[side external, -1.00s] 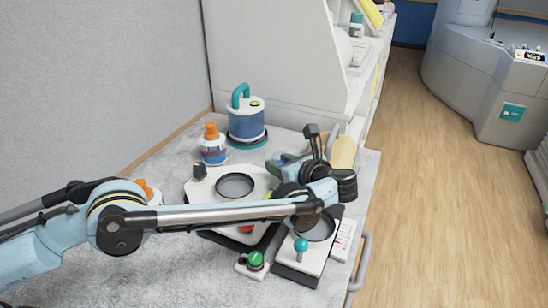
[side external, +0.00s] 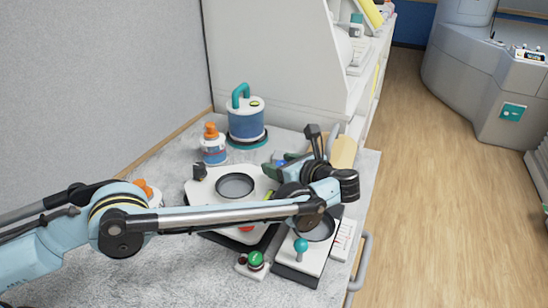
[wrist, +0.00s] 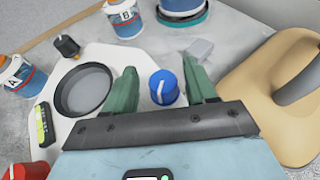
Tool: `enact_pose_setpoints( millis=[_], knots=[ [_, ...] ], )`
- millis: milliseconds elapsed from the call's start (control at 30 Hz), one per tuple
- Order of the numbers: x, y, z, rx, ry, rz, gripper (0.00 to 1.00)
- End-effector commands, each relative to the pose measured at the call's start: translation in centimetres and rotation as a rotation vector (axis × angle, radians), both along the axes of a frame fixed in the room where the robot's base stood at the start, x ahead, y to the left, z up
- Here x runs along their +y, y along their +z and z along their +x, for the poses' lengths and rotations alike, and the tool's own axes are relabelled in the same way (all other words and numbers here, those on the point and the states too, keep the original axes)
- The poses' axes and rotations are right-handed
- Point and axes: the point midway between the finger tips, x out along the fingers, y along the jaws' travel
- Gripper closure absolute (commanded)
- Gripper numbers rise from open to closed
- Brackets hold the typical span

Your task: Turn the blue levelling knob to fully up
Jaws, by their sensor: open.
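The blue levelling knob (wrist: 164,87) shows in the wrist view as a round blue cap with a white mark on it, on the right part of a white plate (wrist: 77,128). My gripper (wrist: 160,68) is open, with one green finger on the left of the knob and one on the right. A gap shows between the knob and the right finger; the left finger is close, and I cannot tell whether it touches. In the side view my gripper (side external: 277,168) is over the plate's right part, and the arm partly hides that area.
The plate carries a dark round dish (wrist: 83,90), a black knob (wrist: 67,46) and a yellow-green level (wrist: 44,124). Bottle B (wrist: 122,18) and a blue canister (side external: 246,122) stand behind. A tan block (wrist: 272,85) is on the right. A teal-topped joystick (side external: 301,245) and green button (side external: 256,260) are in front.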

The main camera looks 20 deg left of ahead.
Motion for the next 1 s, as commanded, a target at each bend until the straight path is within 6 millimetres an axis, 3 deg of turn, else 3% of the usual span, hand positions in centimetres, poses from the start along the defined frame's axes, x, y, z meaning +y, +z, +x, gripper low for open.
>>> enact_pose_setpoints(
  millis=[167,400,533,1000],
  knots=[
    [-2.2,1.0,-1.3,0.001,-0.004,-0.001,0.44],
    [-2.1,5.4,-1.2,0.0,0.001,0.0,0.44],
    [-2.1,7.0,-1.2,0.001,0.001,-0.001,0.44],
    [-2.0,8.0,-1.2,0.001,0.002,-0.003,0.44]
  ],
)
